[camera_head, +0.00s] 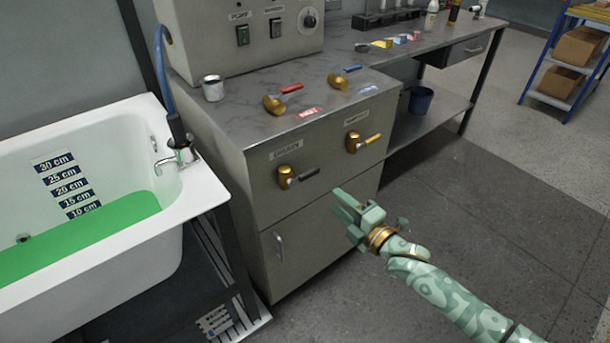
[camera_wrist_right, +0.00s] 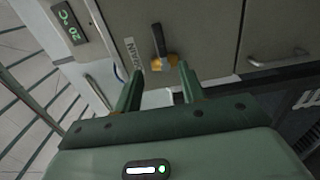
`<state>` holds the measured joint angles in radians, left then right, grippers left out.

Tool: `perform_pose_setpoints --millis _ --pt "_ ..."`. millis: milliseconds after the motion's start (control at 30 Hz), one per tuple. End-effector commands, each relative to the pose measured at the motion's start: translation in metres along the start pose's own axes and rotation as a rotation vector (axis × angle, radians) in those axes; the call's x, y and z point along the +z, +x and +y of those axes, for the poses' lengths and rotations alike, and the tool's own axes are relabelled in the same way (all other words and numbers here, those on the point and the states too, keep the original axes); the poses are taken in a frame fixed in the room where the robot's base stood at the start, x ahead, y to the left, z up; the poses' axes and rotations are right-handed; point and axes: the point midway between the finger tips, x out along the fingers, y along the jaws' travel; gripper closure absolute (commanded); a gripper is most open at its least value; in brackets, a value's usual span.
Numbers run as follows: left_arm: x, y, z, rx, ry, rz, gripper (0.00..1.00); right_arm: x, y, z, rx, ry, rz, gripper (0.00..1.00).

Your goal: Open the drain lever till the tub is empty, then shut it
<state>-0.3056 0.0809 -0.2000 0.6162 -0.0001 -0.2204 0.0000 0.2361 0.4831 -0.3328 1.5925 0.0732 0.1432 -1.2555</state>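The drain lever (camera_head: 304,176) has a brass body and a black handle lying roughly level, pointing right, below the DRAIN label (camera_head: 287,150) on the cabinet front. The white tub (camera_head: 118,128) at the left holds green liquid (camera_head: 75,245); its surface stands near the 10 cm mark of the depth scale. My right gripper (camera_head: 355,206) is open and empty, in front of the cabinet, to the right of and below the drain lever. In the right wrist view, the lever (camera_wrist_right: 158,40) shows beyond the gap between the open fingers (camera_wrist_right: 159,72). My left gripper is not in view.
A yellow-handled lever (camera_head: 369,140) sits right of the drain lever. On the counter are a red-handled lever (camera_head: 288,90), a blue-handled lever (camera_head: 347,71) and a metal cup (camera_head: 213,88). A control box (camera_head: 240,45) stands behind. Floor at the right (camera_head: 480,210) is clear.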

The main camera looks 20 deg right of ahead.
Motion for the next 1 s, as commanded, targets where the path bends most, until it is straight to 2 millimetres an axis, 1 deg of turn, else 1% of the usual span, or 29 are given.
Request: perform_pose_setpoints --millis 33,300,333,400,500,600,700,967,1000 --pt "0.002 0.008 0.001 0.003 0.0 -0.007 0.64 0.0 0.013 -0.005 0.001 0.002 0.0 0.6" --pt "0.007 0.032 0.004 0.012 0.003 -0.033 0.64 0.0 0.082 -0.007 -0.003 0.003 0.0 0.6" --pt "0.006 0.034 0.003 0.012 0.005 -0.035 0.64 0.0 0.089 -0.008 -0.004 0.003 0.0 0.6" --pt "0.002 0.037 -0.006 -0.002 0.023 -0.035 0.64 0.0 0.103 -0.008 -0.004 0.003 0.0 0.6" --pt "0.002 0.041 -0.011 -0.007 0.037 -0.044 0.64 0.0 0.118 -0.006 -0.004 0.003 -0.001 0.6" --pt "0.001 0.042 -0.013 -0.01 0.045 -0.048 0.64 0.0 0.127 -0.004 -0.003 0.003 0.0 0.6" --pt "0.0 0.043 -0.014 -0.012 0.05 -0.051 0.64 0.0 0.132 -0.003 -0.002 0.002 0.0 0.6" --pt "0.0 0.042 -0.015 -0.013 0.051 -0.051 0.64 0.0 0.133 -0.001 -0.002 0.002 -0.001 0.6" --pt "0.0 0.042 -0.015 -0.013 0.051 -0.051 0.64 0.0 0.133 -0.001 -0.002 0.002 -0.001 0.71"
